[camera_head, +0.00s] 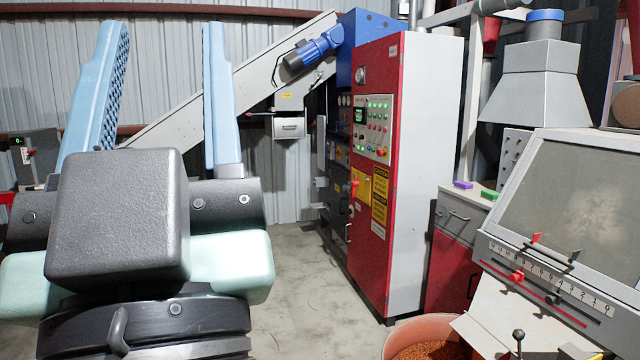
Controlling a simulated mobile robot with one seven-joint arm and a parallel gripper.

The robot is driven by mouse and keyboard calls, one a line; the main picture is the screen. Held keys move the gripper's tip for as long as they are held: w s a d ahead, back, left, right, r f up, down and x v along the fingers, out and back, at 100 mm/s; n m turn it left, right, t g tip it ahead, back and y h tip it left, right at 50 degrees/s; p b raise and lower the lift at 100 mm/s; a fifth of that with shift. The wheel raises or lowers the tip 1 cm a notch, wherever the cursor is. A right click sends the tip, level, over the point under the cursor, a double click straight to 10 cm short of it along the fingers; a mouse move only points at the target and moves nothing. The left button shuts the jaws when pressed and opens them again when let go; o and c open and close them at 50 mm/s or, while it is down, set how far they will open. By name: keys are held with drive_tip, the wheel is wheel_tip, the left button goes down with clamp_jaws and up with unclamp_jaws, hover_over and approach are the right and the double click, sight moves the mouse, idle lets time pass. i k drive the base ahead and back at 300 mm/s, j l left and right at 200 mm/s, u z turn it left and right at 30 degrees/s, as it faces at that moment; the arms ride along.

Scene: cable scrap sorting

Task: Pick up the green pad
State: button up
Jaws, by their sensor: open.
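The green pad (490,194) is a small flat block on the light top of a red cabinet, right of centre in the head view. A purple pad (463,185) lies beside it, a little to the left. My gripper (164,30) stands large at the left of the view, its two light-blue fingers pointing up and spread wide. Nothing shows between the fingers. My gripper is well to the left of the green pad and does not touch it.
A tall red and grey control cabinet (425,150) stands left of the pads. A grey machine with a sloped window (575,190) and levers stands close on the right. An orange tub (405,340) of granules sits in front. Bare concrete floor (300,290) lies between my gripper and the cabinet.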

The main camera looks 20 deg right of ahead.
sight(489, 195)
drive_tip(key=i+l+z, duration=0.1)
drive_tip(key=z, duration=0.6)
drive_tip(key=i+l+z, duration=0.1)
drive_tip(key=i+z, duration=0.15)
drive_tip(key=i, duration=0.35)
drive_tip(key=i+z, duration=0.3)
drive_tip(key=i, duration=0.3)
drive_tip(key=i+j+z, duration=0.25)
drive_tip(key=i, duration=0.35)
drive_tip(key=i+j, duration=0.1)
drive_tip(key=i, duration=0.4)
